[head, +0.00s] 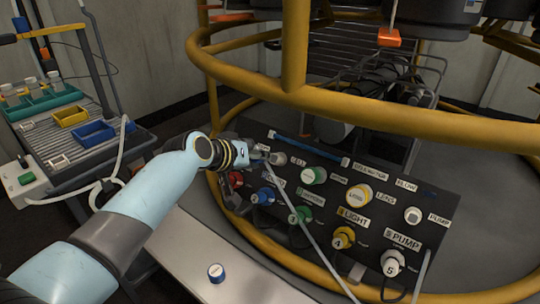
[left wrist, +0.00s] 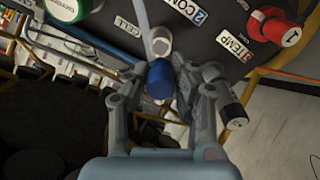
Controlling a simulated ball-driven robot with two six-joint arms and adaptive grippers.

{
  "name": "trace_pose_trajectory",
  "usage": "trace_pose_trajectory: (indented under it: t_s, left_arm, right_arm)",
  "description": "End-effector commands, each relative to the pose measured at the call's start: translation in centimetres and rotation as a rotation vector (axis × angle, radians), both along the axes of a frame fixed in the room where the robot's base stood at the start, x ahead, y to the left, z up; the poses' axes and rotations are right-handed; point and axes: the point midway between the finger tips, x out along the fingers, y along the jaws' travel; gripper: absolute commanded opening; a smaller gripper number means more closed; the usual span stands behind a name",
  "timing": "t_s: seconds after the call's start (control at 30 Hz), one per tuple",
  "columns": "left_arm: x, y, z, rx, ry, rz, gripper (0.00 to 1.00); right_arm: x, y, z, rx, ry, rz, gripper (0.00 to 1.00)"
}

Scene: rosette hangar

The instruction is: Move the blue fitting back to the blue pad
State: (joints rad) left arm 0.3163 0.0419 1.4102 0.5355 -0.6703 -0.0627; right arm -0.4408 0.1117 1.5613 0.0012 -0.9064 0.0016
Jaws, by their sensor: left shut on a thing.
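My left gripper (head: 262,157) reaches the upper left of the dark labelled panel (head: 330,205). In the left wrist view my left gripper (left wrist: 162,88) is shut on the blue fitting (left wrist: 160,80), right by a white round socket (left wrist: 159,42) near the CELL label. I cannot tell whether the fitting touches the socket. The gripper hides the fitting in the head view. No blue pad is clearly identifiable. A blue-and-white round piece (head: 216,272) sits on the pale bench. My right gripper is not in view.
Red (head: 235,180), blue (head: 263,196), green (head: 302,214) and yellow (head: 343,238) plugs crowd the panel, with hanging hoses. A yellow rail (head: 400,116) curves over it. A cart at left carries a yellow tray (head: 70,116) and a blue tray (head: 93,134).

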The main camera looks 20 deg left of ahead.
Motion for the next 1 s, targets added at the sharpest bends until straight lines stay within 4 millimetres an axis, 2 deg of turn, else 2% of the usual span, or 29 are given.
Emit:
trace_pose_trajectory:
  t_s: [0.23,0.77,0.87,1.0]
  left_arm:
    - [-0.7,0.2,0.6,0.0,0.0,0.0,0.0]
    - [-0.8,0.3,0.6,0.01,0.028,-0.007,0.0]
    - [-0.9,0.3,0.4,0.033,0.082,-0.053,0.0]
    - [-2.3,0.2,-1.6,0.089,0.177,-0.255,0.0]
  right_arm:
    - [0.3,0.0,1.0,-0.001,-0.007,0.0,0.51]
    - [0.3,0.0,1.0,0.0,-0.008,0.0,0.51]
    - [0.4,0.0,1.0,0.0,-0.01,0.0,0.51]
    - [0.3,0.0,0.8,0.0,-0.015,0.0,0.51]
